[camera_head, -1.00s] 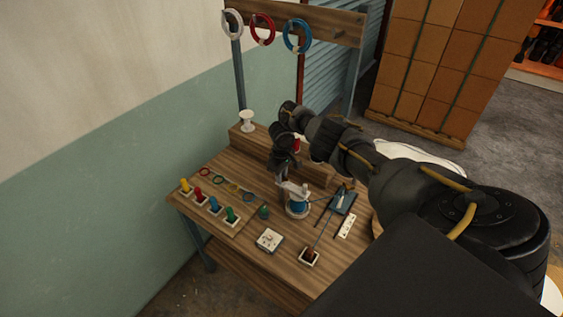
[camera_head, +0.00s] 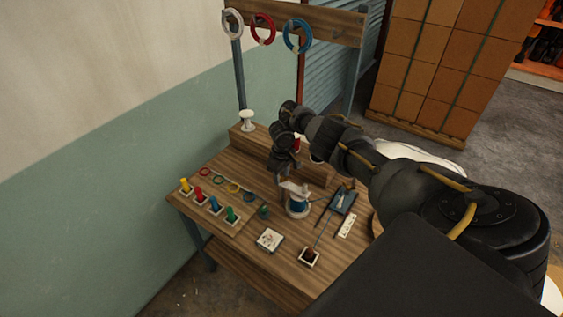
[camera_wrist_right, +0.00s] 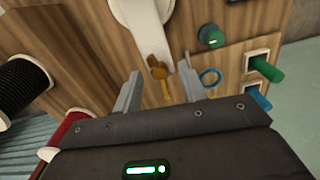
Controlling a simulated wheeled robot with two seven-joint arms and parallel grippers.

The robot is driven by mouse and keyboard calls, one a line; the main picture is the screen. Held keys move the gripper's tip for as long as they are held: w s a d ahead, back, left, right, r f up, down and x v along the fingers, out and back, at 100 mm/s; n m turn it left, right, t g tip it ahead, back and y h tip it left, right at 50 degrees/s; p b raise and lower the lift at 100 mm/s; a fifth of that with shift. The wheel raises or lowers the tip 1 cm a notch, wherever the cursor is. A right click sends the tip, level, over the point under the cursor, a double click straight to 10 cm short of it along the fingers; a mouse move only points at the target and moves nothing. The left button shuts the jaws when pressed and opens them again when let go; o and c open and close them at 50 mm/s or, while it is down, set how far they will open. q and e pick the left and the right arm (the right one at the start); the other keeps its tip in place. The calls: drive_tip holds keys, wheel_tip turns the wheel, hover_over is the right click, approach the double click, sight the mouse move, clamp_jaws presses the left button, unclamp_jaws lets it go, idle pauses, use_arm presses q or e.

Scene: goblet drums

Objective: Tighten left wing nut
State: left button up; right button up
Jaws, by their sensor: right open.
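A brass-coloured wing nut (camera_wrist_right: 157,68) shows in the right wrist view, against a pale arm-like part (camera_wrist_right: 148,28) above the wooden bench. My right gripper (camera_wrist_right: 161,92) is open, with one finger on each side of the wing nut's line and a clear gap between. Whether the fingers touch the nut cannot be told. In the head view my right gripper (camera_head: 293,188) is over the small blue and white drum (camera_head: 297,208) on the bench, and it hides the drum's top and the nut. My left gripper is not in view.
The wooden bench (camera_head: 240,165) holds yellow, red, blue and green pegs in white sockets at its left. Black (camera_wrist_right: 22,88) and red (camera_wrist_right: 70,128) spools stand close to my right gripper.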

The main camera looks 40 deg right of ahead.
sight(282, 178)
wheel_tip(282, 178, up, 5)
drive_tip(key=shift+w, duration=0.15)
drive_tip(key=shift+r, duration=0.35)
drive_tip(key=shift+r+b, duration=0.3)
drive_tip(key=shift+w+r, duration=0.1)
drive_tip(key=shift+r, duration=0.3)
drive_tip(key=shift+s+r+b, duration=0.2)
drive_tip(key=shift+r+b, duration=0.2)
drive_tip(key=shift+r, duration=0.05)
wheel_tip(282, 178, up, 3)
drive_tip(key=shift+s+f+p, duration=0.1)
drive_tip(key=shift+p, duration=0.45)
